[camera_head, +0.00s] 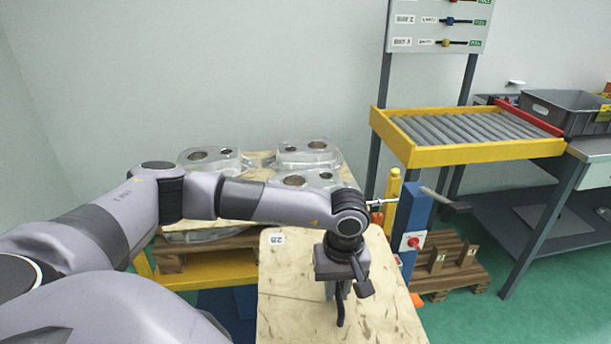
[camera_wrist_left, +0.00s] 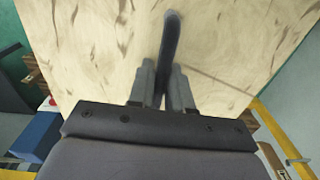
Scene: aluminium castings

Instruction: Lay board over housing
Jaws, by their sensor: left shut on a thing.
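The board (camera_head: 290,310) is a pale plywood sheet with darker flecks and a small white label at its far left corner. It fills much of the left wrist view (camera_wrist_left: 100,45). My left gripper (camera_head: 340,290) is over the board and shut on a dark curved handle (camera_wrist_left: 171,45) that stands on it. The housings are shiny aluminium castings with round bores: one at the back left (camera_head: 208,160), one at the back right (camera_head: 308,152) and one nearer (camera_head: 325,181). They sit beyond the board, partly hidden by my left arm. My right gripper is out of view.
The castings rest on a plywood layer (camera_head: 240,207) over a wooden pallet (camera_head: 195,262) with yellow framing. A blue post with a red switch (camera_head: 411,242) stands close to the board's right edge. A yellow roller conveyor (camera_head: 470,152) and grey crate (camera_head: 563,108) are further right.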

